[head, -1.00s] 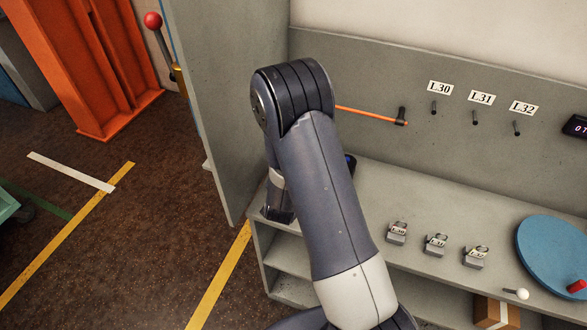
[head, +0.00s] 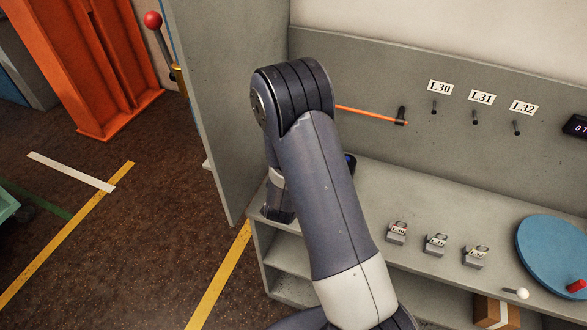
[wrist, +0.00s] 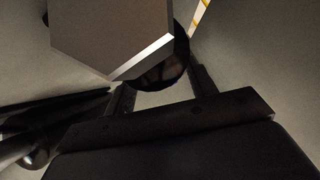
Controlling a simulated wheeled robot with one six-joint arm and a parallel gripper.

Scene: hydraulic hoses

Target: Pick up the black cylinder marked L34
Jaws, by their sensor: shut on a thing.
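In the wrist view a dark round body, taken as the black cylinder (wrist: 164,74), sits between the two fingers of my gripper (wrist: 160,88). My gripper is shut on it. A broad brown-grey angular face with a bright metal edge (wrist: 145,58) overlaps the cylinder toward the camera and hides much of it. No L34 mark is readable. In the head view my arm stands in front of the bench's left end, and the gripper's fingers and the cylinder are hidden.
A grey bench (head: 375,185) carries several small labelled blocks (head: 436,243) and a blue disc (head: 553,257). Pegs under L30, L31 and L32 signs (head: 481,97) and an orange rod (head: 370,114) jut from the back panel. A dark round-ended part (wrist: 30,158) lies left of my gripper.

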